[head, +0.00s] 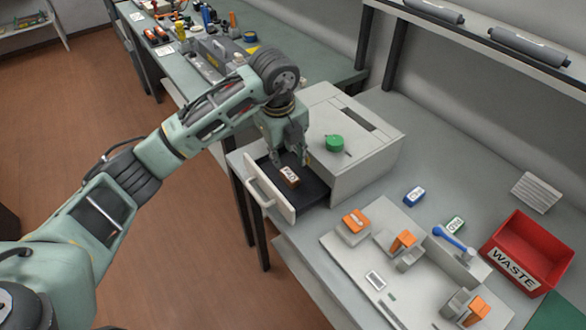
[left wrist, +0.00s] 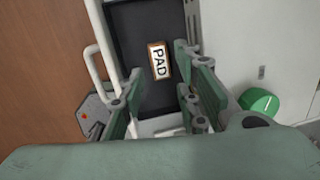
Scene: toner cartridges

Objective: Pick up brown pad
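The brown pad (head: 290,176), a small block with a white label reading PAD, lies in the open drawer (head: 318,194) of the white cabinet. My left gripper (head: 289,160) is just above the drawer, pointing down, with its fingers close over the pad. In the left wrist view the pad (left wrist: 158,62) lies on the dark drawer floor beyond the spread fingers (left wrist: 158,98). The fingers are apart with nothing between them, so the gripper is open. My right gripper shows in neither view.
The drawer front with its handle (head: 259,193) stands out at the left. A green knob (head: 334,142) sits on the cabinet top. To the right are a fixture board (head: 345,262) with orange clamps, a blue block (head: 414,196) and a red WASTE bin (head: 540,243).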

